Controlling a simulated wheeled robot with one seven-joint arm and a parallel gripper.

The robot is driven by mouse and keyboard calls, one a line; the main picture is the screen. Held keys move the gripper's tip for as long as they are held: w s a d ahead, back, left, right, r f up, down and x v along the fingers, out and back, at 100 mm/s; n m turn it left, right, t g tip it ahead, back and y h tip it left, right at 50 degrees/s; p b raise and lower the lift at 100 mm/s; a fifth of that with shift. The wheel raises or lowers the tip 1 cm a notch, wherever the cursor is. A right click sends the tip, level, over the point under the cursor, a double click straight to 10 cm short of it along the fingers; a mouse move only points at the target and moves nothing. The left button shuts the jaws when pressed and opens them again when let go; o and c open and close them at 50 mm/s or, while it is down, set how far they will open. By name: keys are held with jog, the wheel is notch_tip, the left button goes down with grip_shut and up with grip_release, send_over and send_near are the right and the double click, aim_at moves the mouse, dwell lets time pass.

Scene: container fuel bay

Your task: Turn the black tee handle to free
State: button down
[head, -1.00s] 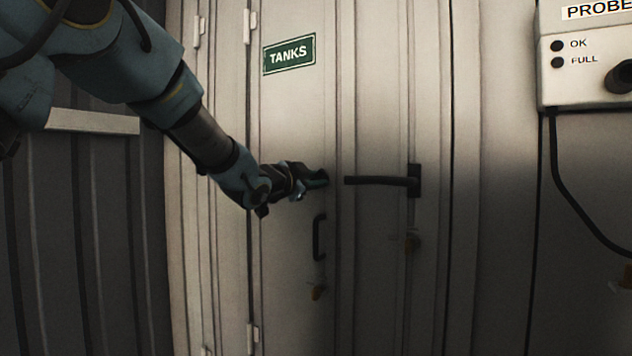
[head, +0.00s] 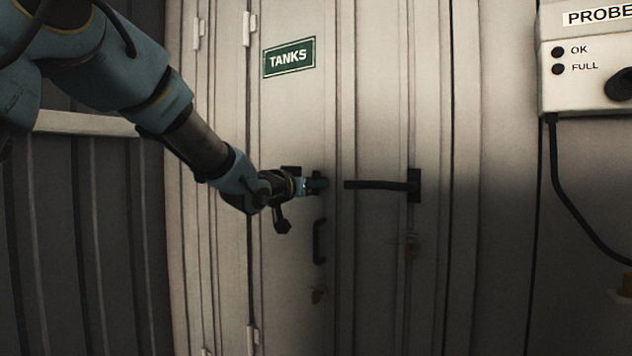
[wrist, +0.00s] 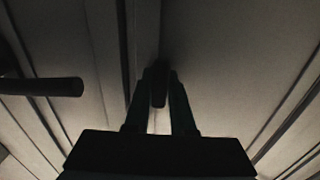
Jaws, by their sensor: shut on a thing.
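My gripper (head: 319,184) is at the left door leaf, left of the long lever. Its two fingers are shut on the black tee handle (wrist: 159,85), which shows as a short dark bar between the fingertips in the wrist view. In that view the bar lies along the same line as the fingers. In the head view the gripper hides most or all of the tee handle, so its angle on the door cannot be told there.
A black lever handle (head: 380,185) is close to the right of my gripper; it also shows in the wrist view (wrist: 42,87). A black pull handle (head: 319,241) is below. A probe box (head: 585,85) with a hanging cable is at right.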

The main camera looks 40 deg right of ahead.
jog(key=shift+r+n, duration=0.3)
jog(key=shift+r, duration=0.05)
jog(key=c, duration=1.2)
grip_release()
jog(key=o, duration=0.4)
jog(key=shift+f, duration=0.25)
jog(key=shift+o, duration=0.2)
jog(key=b+v, duration=0.3)
jog(key=v, duration=0.7)
jog(key=shift+a, duration=0.4)
